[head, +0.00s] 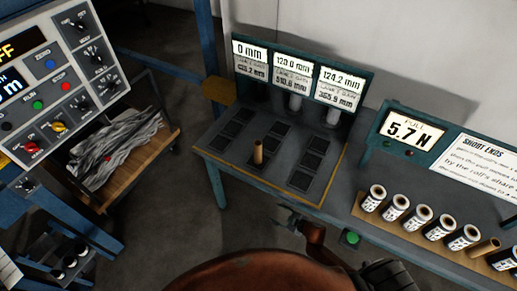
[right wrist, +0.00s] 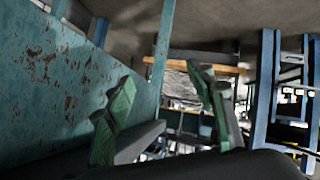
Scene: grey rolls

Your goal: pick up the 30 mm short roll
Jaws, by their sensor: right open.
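Several short rolls (head: 420,217), dark with white labels and pale ends, stand in a row on a tan board (head: 372,216) at the right of the head view. Their labels are too small to read, so I cannot tell which is the 30 mm one. A bare brown tube (head: 484,247) leans in the same row. My right gripper (head: 293,219) is at the front edge of the bench, left of the row and apart from it. In the right wrist view its green fingers (right wrist: 160,112) are spread, with nothing between them. My left gripper is not in view.
A brown cylinder (head: 258,152) stands on the bench among dark square pads (head: 273,131). A green button (head: 350,238) is near my right gripper. A control panel (head: 55,85) and a cart (head: 125,160) are left.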

